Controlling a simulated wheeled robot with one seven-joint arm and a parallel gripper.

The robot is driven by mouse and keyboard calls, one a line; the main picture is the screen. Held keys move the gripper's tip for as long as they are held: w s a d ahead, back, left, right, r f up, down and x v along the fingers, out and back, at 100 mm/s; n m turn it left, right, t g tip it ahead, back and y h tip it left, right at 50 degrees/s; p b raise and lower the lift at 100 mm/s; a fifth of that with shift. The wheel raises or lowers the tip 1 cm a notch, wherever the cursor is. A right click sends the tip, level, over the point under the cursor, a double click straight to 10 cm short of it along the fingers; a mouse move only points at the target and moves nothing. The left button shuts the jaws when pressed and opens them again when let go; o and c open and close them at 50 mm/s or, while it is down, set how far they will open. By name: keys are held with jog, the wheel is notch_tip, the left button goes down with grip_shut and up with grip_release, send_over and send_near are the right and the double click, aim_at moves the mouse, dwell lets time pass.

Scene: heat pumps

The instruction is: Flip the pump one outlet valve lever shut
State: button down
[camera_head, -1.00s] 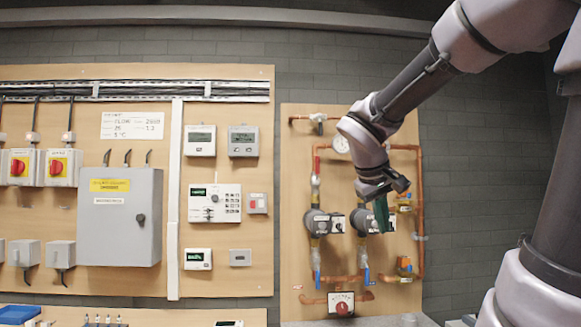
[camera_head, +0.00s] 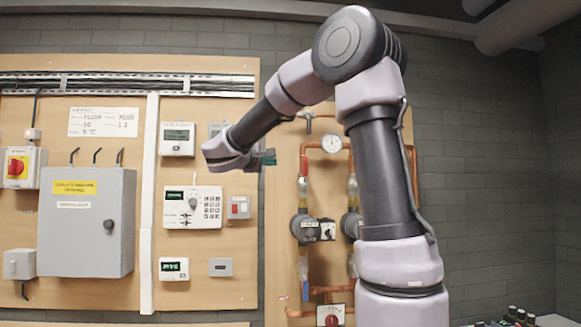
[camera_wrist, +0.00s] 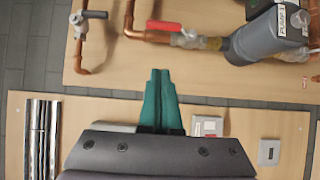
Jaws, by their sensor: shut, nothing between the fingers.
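The pump one (camera_wrist: 268,36), a grey cylinder labelled "PUMP 1", is at the upper right of the wrist view and also shows in the head view (camera_head: 304,228). Its outlet valve (camera_wrist: 187,38) sits on the copper pipe beside it. The red lever (camera_wrist: 163,25) lies along the pipe; in the head view it shows above the pump (camera_head: 303,166). My gripper (camera_wrist: 160,75) has its green fingers together and empty, apart from the lever. In the head view my gripper (camera_head: 268,157) is left of the pipe, a little above the valve.
Another valve (camera_wrist: 80,20) is on a pipe at the wrist view's upper left. A gauge (camera_head: 332,143) is right of the lever. My arm partly hides the second pump (camera_head: 350,224). Control boxes (camera_head: 193,207) and a grey cabinet (camera_head: 87,222) are on the left board.

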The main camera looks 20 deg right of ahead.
aim_at(305, 172)
jog(key=s+d+x, duration=0.2)
jog(key=x, duration=1)
jog(key=shift+d, duration=0.25)
